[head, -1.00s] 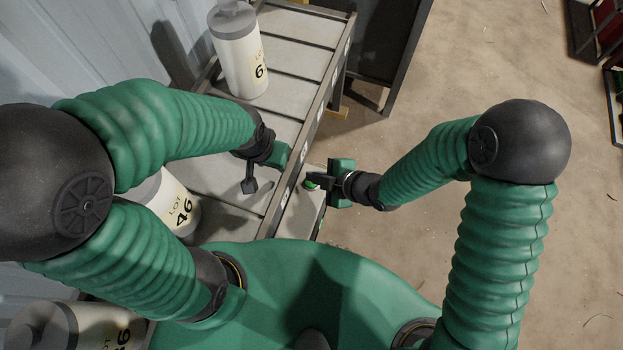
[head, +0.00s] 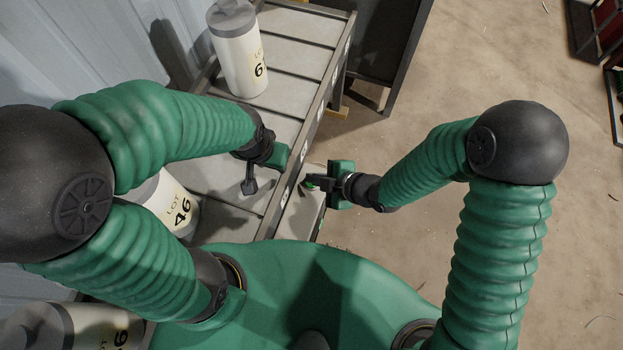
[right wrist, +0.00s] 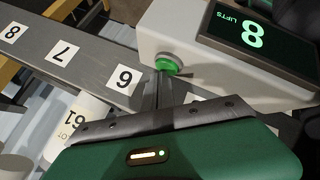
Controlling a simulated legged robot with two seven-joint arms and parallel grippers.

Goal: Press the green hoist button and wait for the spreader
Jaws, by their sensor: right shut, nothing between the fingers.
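The green button (right wrist: 167,64) is round and sits on the side of a pale control box (right wrist: 190,30) in the right wrist view. The box's dark display (right wrist: 258,38) reads 8 LIFTS in green. In the head view my right gripper (head: 314,181) is over the small box beside the conveyor and covers most of the button. It is shut and empty, with its tips close to the button; I cannot tell whether they touch. My left gripper (head: 249,185) hangs over the conveyor, and its jaw opening is unclear. I cannot make out the spreader.
Open floor (head: 400,255) lies to the right.

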